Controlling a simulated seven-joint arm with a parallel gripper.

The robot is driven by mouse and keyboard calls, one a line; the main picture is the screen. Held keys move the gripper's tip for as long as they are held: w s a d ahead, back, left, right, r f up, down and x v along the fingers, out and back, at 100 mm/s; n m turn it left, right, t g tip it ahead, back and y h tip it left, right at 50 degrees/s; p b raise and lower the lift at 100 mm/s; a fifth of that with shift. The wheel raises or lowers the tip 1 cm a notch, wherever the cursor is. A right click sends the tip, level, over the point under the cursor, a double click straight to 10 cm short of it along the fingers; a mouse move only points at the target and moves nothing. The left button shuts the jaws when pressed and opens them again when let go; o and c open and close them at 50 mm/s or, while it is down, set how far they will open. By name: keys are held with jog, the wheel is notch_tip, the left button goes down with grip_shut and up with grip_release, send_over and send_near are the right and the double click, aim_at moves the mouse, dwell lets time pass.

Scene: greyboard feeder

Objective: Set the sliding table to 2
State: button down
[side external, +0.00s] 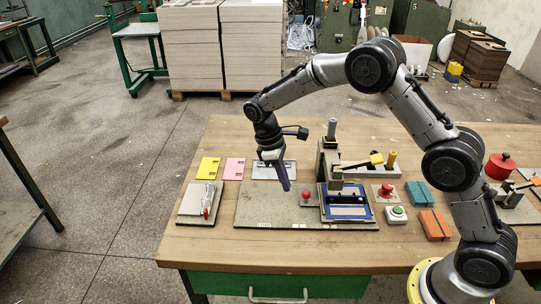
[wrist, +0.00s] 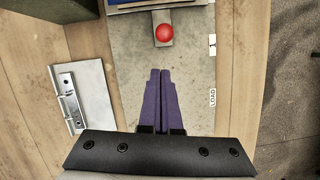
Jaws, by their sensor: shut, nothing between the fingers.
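The sliding table is a blue-framed tray (side external: 347,212) on a grey base board (side external: 262,212). A red ball knob (side external: 306,195) on a short grey arm sticks out from its left side; the knob also shows in the wrist view (wrist: 165,33). My gripper (side external: 285,188) has purple fingers, pressed together and empty. The fingers are over the board, left of the knob and apart from it in the side view. In the wrist view the fingertips (wrist: 165,71) point toward the knob. A label "1" (wrist: 212,45) and a label "LOAD" (wrist: 213,97) lie along the board's edge. I cannot read a "2".
A green press-like stand (side external: 327,160) rises behind the tray. A red button (side external: 386,190) and a green button (side external: 398,212) sit to its right. The board's left part is clear.

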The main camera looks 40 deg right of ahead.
notch_tip(320, 180, up, 19)
jog(key=t, duration=0.2)
jog(key=s+d+r+m+t+y, duration=0.1)
jog(key=s+d+r+m+t, duration=0.1)
jog(key=s+r, duration=0.7)
jog(key=s+d+m+t, duration=0.1)
jog(key=s+t, duration=0.2)
jog(key=s, duration=0.9)
jog(key=s+f+m+t+y, duration=0.1)
jog(key=s+f+m, duration=0.2)
jog(key=s+f, duration=0.5)
jog(key=shift+a+f+m, duration=0.25)
jog(key=shift+f+m, duration=0.15)
jog(key=shift+f, duration=0.2)
